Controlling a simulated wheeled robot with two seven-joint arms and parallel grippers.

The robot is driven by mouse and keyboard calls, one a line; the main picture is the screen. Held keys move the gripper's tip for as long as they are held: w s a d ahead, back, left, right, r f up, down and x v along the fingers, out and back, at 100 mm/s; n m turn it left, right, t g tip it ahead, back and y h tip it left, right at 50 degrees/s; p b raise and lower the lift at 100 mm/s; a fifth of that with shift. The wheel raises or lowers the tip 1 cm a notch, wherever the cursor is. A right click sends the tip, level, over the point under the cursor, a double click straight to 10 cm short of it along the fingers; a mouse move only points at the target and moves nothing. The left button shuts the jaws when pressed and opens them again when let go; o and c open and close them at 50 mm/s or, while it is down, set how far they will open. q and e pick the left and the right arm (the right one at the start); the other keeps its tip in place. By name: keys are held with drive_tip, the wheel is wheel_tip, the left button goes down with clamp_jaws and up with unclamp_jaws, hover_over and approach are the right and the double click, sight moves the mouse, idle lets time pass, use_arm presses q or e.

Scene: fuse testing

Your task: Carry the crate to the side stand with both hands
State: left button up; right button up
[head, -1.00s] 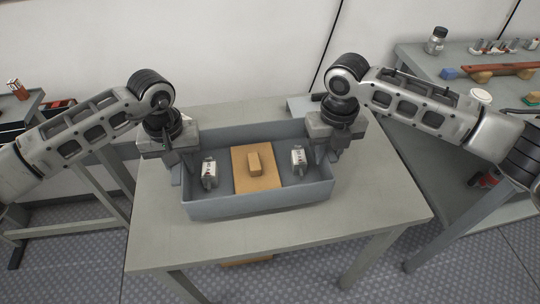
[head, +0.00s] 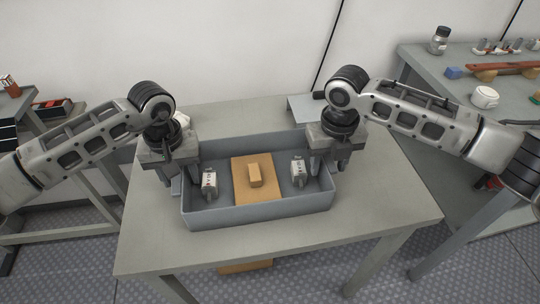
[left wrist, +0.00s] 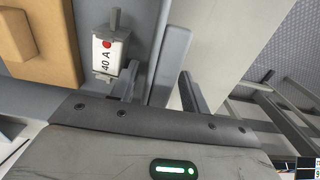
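The grey-blue crate (head: 262,214) is over the top of the small grey table (head: 380,222) and appears to rest on it. It is level and holds two white fuses, left (head: 209,184) and right (head: 298,171), beside a tan board (head: 240,190) with a tan block (head: 254,175). My left gripper (head: 184,184) is at the crate's left wall. In the left wrist view its fingers (left wrist: 160,92) stand apart on both sides of the wall. My right gripper (head: 329,166) straddles the right wall with its fingers apart. The crate's far corners are partly hidden by my grippers.
A workbench (head: 425,62) at the right holds a jar (head: 439,41), a white mug (head: 485,97) and tools. Another bench stands at the left edge. A pale wall is behind the table. The tabletop is bare in front of and right of the crate.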

use_arm(q)
drive_tip(key=shift+r, duration=0.1)
use_arm(e)
drive_tip(key=shift+a, duration=0.1)
drive_tip(key=shift+r, duration=0.3)
use_arm(q)
wheel_tip(320, 180, up, 12)
use_arm(e)
wheel_tip(320, 180, up, 11)
drive_tip(key=shift+r, duration=0.2)
use_arm(q)
drive_tip(key=shift+s, duration=0.1)
use_arm(e)
drive_tip(key=shift+s, duration=0.1)
idle(0.4)
